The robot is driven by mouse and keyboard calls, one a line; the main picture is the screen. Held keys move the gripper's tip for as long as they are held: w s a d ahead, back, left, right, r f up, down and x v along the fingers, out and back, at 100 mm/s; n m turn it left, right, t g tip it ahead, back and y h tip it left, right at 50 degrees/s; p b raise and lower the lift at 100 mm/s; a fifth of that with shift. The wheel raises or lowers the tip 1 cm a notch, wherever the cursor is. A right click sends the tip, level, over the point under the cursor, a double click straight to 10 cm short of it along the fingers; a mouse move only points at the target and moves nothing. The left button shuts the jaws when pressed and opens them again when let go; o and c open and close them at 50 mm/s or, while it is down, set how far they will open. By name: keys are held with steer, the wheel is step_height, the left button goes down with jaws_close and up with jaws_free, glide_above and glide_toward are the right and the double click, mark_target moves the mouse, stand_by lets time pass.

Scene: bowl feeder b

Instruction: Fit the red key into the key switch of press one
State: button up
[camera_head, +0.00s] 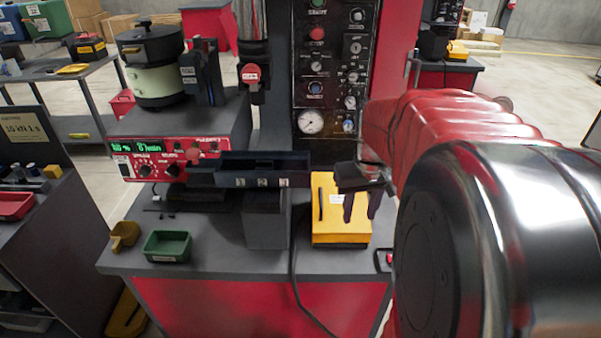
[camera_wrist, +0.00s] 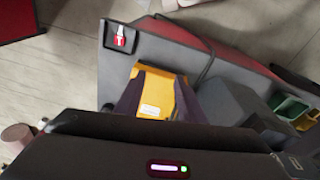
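The red key (camera_head: 389,259) appears to be the small red piece on a dark mount at the bench's right edge. In the wrist view a red piece with a white part (camera_wrist: 119,38) shows at the bench corner, upper left of my fingers. My gripper (camera_head: 361,206) points down above the yellow box, apart from the key. Its two dark fingers (camera_wrist: 158,98) are spread with nothing held between them.
A yellow box (camera_head: 341,232) lies on the bench beneath my fingers. A dark numbered rail (camera_head: 250,181) and a grey block (camera_head: 266,224) stand to its left. A green tray (camera_head: 167,247) and yellow scoop (camera_head: 124,236) lie farther left. A dark cable hangs over the front edge.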

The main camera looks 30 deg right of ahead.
steer(key=s+d+f+m, duration=0.1)
steer(key=s+d+f, duration=0.1)
steer(key=d, duration=0.4)
steer(key=s+d+f+m+g+y, duration=0.1)
steer(key=s+d+f, duration=0.1)
steer(key=d+f, duration=0.2)
steer(key=d, duration=0.2)
steer(key=shift+d, duration=0.35)
steer(key=shift+f, duration=0.1)
step_height(320, 180, down, 8)
steer(key=shift+f, duration=0.2)
steer(key=shift+f, duration=0.1)
steer(key=shift+s+a+f, duration=0.1)
steer(key=shift+s+f, duration=0.05)
steer(key=shift+f, duration=2.35)
steer(key=c, duration=0.8)
